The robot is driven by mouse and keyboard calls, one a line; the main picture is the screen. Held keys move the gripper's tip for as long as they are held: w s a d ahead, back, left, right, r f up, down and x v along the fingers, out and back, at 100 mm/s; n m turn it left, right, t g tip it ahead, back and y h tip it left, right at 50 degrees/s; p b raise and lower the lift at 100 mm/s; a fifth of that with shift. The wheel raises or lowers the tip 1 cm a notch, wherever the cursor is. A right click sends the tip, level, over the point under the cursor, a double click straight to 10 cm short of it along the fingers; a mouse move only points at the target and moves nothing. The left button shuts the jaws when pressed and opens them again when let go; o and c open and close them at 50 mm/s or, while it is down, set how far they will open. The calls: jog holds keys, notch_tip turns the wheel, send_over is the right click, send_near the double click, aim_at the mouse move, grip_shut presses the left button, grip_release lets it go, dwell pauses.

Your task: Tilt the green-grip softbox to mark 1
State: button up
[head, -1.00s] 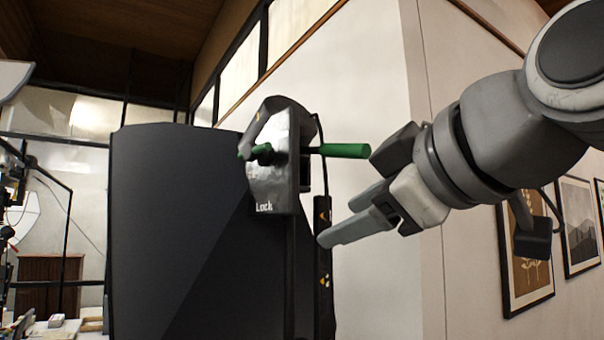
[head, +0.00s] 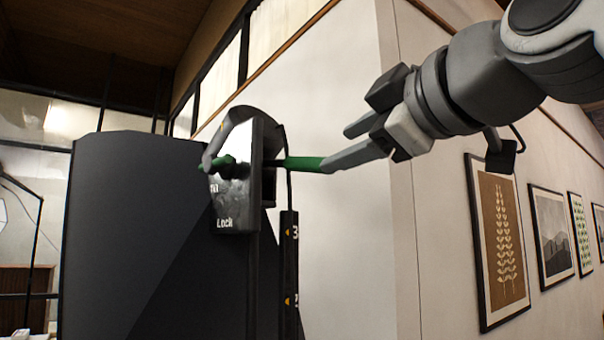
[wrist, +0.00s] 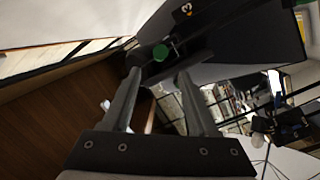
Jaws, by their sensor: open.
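The softbox (head: 140,230) is a large black panel at the left of the head view. Its green grip (head: 300,163) sticks out to the right of a metal bracket plate marked "Lock" (head: 232,190). A green knob (head: 222,163) shows on the plate's left side. A dark post with number marks (head: 289,265) stands below the grip; a 3 is readable. My gripper (head: 338,146) is open, its fingertips close to the grip's right end. In the wrist view the grip's round green end (wrist: 161,52) lies between and just beyond the fingertips (wrist: 158,75). Contact cannot be told.
A white wall (head: 350,240) stands behind and right of the softbox, with framed pictures (head: 497,240) along it. The wrist view also shows other equipment (wrist: 285,115) at the right. Free room shows right of the post, below my gripper.

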aim_at(318, 159)
jog(key=p+x, duration=0.2)
jog(key=x, duration=0.8)
jog(key=shift+w+a, duration=0.1)
jog(key=shift+w, duration=0.15)
grip_shut()
dwell(0.9)
